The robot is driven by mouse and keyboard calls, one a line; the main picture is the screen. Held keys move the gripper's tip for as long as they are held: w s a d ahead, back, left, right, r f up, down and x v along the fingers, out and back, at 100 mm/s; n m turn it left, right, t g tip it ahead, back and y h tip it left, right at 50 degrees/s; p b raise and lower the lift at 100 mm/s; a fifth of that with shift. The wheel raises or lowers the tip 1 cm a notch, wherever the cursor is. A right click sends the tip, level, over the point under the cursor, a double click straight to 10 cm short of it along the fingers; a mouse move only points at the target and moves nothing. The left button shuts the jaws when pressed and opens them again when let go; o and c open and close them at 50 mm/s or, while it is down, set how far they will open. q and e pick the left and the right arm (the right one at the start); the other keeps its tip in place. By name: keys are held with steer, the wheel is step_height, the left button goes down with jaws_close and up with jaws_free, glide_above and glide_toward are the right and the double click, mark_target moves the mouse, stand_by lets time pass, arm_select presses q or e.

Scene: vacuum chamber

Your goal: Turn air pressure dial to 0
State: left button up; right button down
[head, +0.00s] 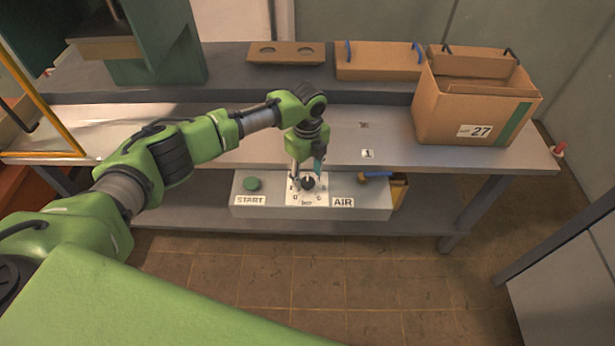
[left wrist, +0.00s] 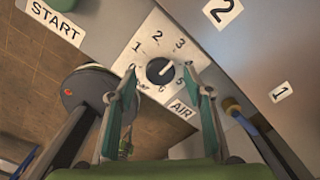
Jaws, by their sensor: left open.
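The air pressure dial (head: 307,183) is a black round knob on a white numbered plate, on the front of a grey control box. In the left wrist view the dial (left wrist: 160,71) shows a light pointer mark slanting to the upper right, towards the side of the 3. The numbers 1, 2, 3, 5 and 6 show; the fingers cover parts of the scale. My left gripper (head: 306,164) is open, pointing down at the dial, with its fingertips (left wrist: 160,68) on either side of the knob. I cannot tell whether they touch it. My right gripper is not in view.
A green START button (head: 253,184) is left of the dial. An AIR label (head: 343,202) and a blue-handled valve (head: 375,175) are on its right. The workbench (head: 220,155) edge is just behind. A cardboard box (head: 475,104) stands at the bench's right end.

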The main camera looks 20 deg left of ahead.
arm_select(q)
steer(key=shift+f, duration=0.85)
steer(key=c, duration=1.1)
steer(key=shift+r, duration=0.1)
